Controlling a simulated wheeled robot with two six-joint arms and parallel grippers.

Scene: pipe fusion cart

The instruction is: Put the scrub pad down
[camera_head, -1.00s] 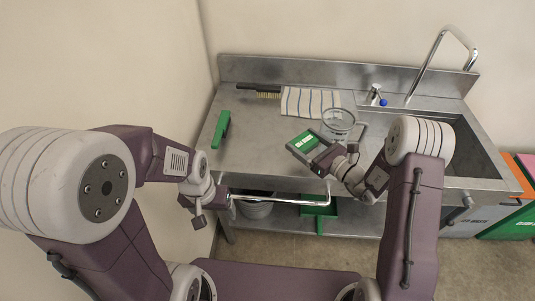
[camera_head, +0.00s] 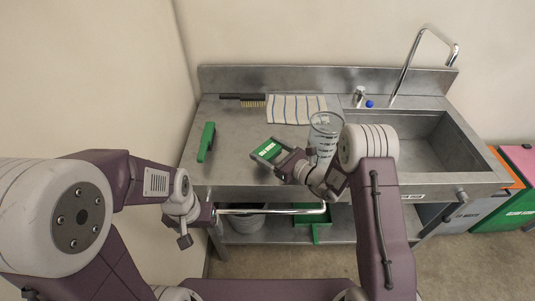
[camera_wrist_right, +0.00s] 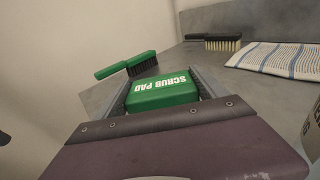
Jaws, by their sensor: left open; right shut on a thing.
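The green scrub pad (camera_head: 267,151) with a white label is between the jaws of my right gripper (camera_head: 265,153), above the front part of the steel counter (camera_head: 236,170). In the right wrist view the pad (camera_wrist_right: 162,93) sits between both fingers, its "SCRUB PAD" lettering facing up. I cannot tell whether its underside touches the counter. My left gripper (camera_head: 205,215) is open and empty, low at the counter's front left, near the front rail.
A green brush (camera_head: 206,142) lies left of the pad. A black-handled brush (camera_head: 244,99) and striped cloth (camera_head: 296,108) lie at the back. A clear measuring jug (camera_head: 325,125) stands close right of the pad. The sink (camera_head: 420,140) is farther right. Counter between green brush and pad is bare.

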